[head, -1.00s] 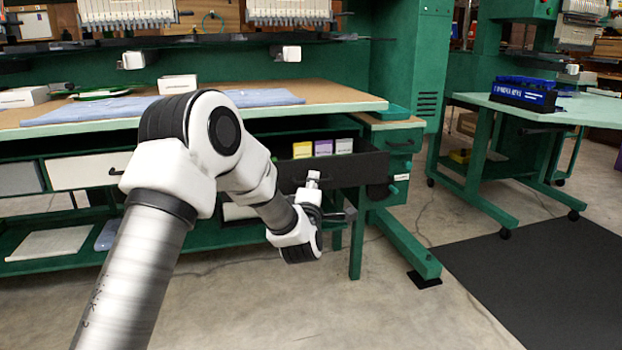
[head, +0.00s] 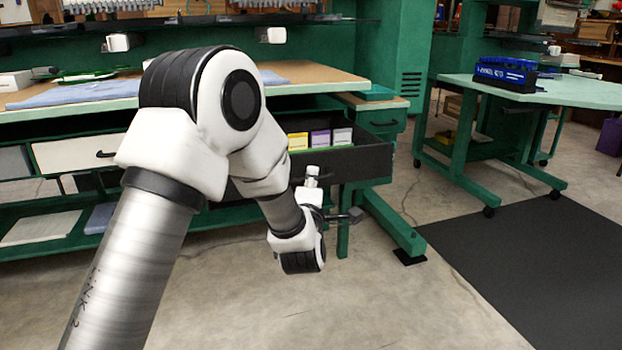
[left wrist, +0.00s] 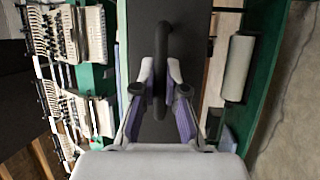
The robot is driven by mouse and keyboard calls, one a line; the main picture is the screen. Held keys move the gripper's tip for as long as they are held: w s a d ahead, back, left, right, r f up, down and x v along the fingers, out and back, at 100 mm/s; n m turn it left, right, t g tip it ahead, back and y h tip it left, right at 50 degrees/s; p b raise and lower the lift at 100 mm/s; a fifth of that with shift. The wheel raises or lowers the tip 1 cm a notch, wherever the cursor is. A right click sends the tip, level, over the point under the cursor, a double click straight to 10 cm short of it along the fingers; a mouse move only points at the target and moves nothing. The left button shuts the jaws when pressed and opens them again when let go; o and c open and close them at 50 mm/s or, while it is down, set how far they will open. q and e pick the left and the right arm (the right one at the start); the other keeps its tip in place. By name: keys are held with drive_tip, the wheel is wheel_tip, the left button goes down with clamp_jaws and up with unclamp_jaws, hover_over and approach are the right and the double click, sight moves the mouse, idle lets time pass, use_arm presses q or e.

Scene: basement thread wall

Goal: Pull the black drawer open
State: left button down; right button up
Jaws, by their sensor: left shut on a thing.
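The black drawer (head: 362,164) is pulled part way out from under the workbench in the head view. Yellow, purple and white boxes (head: 320,138) stand inside it. In the left wrist view its dark front (left wrist: 180,25) faces me, with a black bar handle (left wrist: 162,45) across it. My left gripper (left wrist: 160,85) is shut on this handle, one finger on each side of the bar. In the head view the left gripper (head: 318,190) is at the drawer front, with its fingertips and the handle mostly hidden by my arm. My right gripper is not in view.
The workbench (head: 330,78) with blue cloth stands above the drawer. A white-fronted drawer (head: 75,152) is at the left. A green table (head: 560,92) and black mat (head: 530,250) are farther right. The floor in front is clear.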

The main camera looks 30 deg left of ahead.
use_arm(q)
drive_tip(key=c, duration=1.2)
unclamp_jaws()
drive_tip(key=v, duration=1.2)
